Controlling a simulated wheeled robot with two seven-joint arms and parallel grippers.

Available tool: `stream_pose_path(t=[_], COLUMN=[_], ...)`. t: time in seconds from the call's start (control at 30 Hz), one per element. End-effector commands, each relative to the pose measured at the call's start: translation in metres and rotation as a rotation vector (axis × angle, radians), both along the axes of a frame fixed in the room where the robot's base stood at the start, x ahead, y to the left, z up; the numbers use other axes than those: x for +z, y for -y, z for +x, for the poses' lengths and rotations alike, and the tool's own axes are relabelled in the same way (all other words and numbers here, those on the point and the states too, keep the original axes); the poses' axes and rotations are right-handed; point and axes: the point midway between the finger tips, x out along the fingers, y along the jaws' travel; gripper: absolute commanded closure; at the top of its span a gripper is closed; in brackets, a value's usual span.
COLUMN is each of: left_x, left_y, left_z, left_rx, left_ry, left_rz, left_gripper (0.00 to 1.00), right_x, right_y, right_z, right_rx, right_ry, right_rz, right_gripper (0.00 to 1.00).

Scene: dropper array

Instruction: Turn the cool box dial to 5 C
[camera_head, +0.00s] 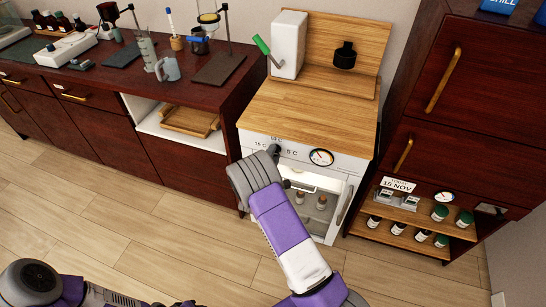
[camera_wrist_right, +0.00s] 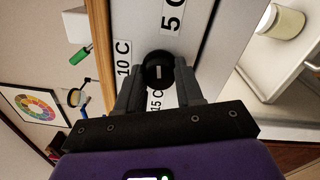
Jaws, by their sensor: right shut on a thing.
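The cool box (camera_head: 345,165) is the white unit with a wooden top right of the middle in the head view. Its black dial (camera_wrist_right: 157,67) sits on the white front panel, with labels 5 C (camera_wrist_right: 172,17), 10 C (camera_wrist_right: 123,58) and 15 C (camera_wrist_right: 156,100) around it. My right gripper (camera_wrist_right: 160,80) is shut on the dial, one finger on each side. In the head view the right gripper (camera_head: 274,153) reaches the panel and mostly hides the dial. A pale mark shows on the dial's face; which label it points to is unclear. My left gripper is out of view.
A round gauge (camera_head: 321,157) is right of the dial. Below, the cool box's lit interior holds small bottles (camera_head: 321,202), with a handle (camera_head: 345,203) at its right. A dark red cabinet (camera_head: 440,150) stands close on the right, a lab bench (camera_head: 190,75) on the left.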

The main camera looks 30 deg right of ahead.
Motion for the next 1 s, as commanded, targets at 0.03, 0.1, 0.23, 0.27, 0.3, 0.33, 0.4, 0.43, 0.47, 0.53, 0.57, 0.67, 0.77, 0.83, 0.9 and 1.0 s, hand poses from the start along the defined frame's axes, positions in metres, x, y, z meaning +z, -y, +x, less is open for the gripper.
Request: stream_pose_path(t=[0.03, 0.1, 0.23, 0.27, 0.3, 0.33, 0.4, 0.43, 0.47, 0.53, 0.57, 0.67, 0.77, 0.83, 0.9, 1.0], left_x=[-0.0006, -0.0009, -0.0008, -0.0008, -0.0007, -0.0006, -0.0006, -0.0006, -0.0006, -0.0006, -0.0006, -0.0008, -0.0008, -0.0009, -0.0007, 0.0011], left_y=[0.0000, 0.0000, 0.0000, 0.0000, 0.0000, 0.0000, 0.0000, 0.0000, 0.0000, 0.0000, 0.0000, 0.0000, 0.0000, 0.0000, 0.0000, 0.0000], left_z=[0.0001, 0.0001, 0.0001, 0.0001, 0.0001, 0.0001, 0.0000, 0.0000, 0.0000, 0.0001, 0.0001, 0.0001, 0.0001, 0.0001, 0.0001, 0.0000], left_rx=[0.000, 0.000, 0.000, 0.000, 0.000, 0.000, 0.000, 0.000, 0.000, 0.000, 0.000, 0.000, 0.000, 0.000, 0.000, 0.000], left_ry=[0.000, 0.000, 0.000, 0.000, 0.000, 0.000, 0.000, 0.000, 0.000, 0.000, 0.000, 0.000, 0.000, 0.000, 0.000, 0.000], left_rz=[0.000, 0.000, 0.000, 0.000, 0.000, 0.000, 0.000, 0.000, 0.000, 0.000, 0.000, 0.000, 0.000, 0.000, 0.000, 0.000], left_gripper=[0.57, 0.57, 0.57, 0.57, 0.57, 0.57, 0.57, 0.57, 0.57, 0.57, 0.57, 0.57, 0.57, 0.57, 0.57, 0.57], right_x=[0.0058, 0.0061, 0.0066, 0.0066, 0.0067, 0.0067, 0.0069, 0.0069, 0.0069, 0.0070, 0.0069, 0.0060, 0.0046, 0.0038, 0.0032, 0.0026], right_y=[0.0022, 0.0022, 0.0025, 0.0025, 0.0027, 0.0027, 0.0028, 0.0028, 0.0029, 0.0030, 0.0031, 0.0034, 0.0033, 0.0027, 0.0018, -0.0037], right_z=[0.0026, 0.0025, 0.0025, 0.0025, 0.0025, 0.0024, 0.0024, 0.0024, 0.0024, 0.0024, 0.0023, 0.0020, 0.0014, 0.0011, 0.0007, -0.0031], right_rx=[0.000, 0.000, 0.000, -0.001, -0.001, -0.001, -0.001, -0.001, -0.001, -0.002, -0.002, -0.003, -0.003, -0.002, -0.002, 0.000], right_ry=[0.019, 0.023, 0.027, 0.027, 0.027, 0.027, 0.027, 0.027, 0.027, 0.028, 0.027, 0.025, 0.021, 0.019, 0.017, 0.015], right_rz=[-0.004, -0.001, 0.001, 0.001, 0.001, 0.001, 0.001, 0.001, 0.001, 0.000, 0.000, 0.000, 0.002, 0.003, 0.004, 0.006], right_gripper=[0.94, 0.94, 0.94, 0.94, 0.94, 0.94, 0.94, 0.94, 0.94, 0.54, 0.50, 0.39, 0.39, 0.39, 0.39, 0.39])
